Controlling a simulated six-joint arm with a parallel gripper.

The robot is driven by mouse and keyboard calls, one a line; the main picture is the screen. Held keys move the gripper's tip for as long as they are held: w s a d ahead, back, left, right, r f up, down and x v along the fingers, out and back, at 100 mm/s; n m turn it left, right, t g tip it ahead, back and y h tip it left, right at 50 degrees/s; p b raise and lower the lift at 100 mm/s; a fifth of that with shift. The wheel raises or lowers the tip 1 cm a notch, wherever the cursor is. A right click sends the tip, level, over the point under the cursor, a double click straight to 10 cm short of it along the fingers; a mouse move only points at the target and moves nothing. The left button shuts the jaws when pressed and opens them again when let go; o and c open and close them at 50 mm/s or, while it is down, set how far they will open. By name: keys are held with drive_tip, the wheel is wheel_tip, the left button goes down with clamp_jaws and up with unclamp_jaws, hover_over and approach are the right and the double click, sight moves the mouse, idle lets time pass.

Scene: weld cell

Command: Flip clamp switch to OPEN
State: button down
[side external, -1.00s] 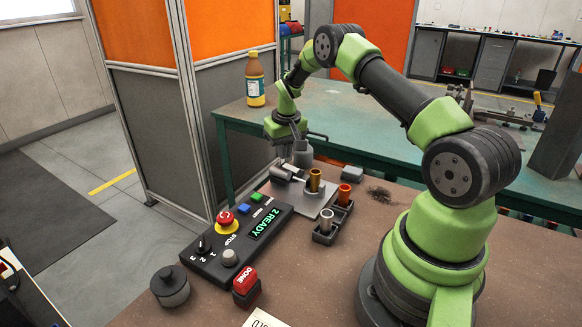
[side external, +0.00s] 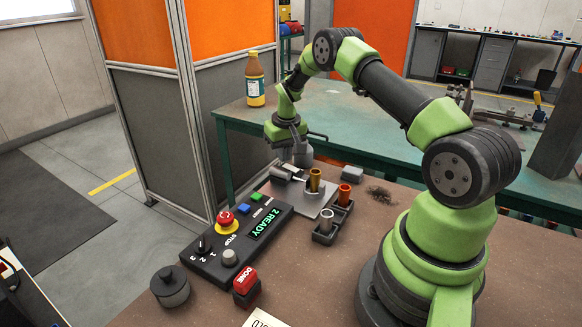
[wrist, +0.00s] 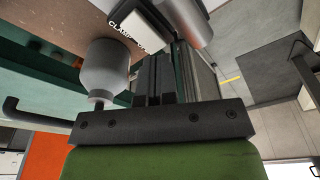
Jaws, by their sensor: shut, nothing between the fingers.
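A block with a white label whose visible text begins "CLAMP" (wrist: 140,24) is at the top of the wrist view, just beyond my fingertips. Its lever and setting cannot be made out. My gripper (side external: 286,155) is shut and empty, pointing down at the far end of the fixture plate (side external: 308,203); its dark fingers (wrist: 160,62) stand together in the wrist view. Whether they touch the labelled block cannot be told. In the side view my gripper largely hides that spot. A grey rounded body (wrist: 108,68) is left of the fingers.
Brass cylinder (side external: 315,180) and clamp (side external: 287,174) are on the plate; a tray (side external: 324,237) holds a grey and a copper cylinder. The control panel (side external: 228,257) reads "2 READY", with a red stop button (side external: 226,217). A grey block (side external: 352,173) stands right of the gripper.

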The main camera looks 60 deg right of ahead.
drive_tip(key=shift+f, duration=0.85)
idle(0.3)
drive_tip(key=shift+r, duration=3.55)
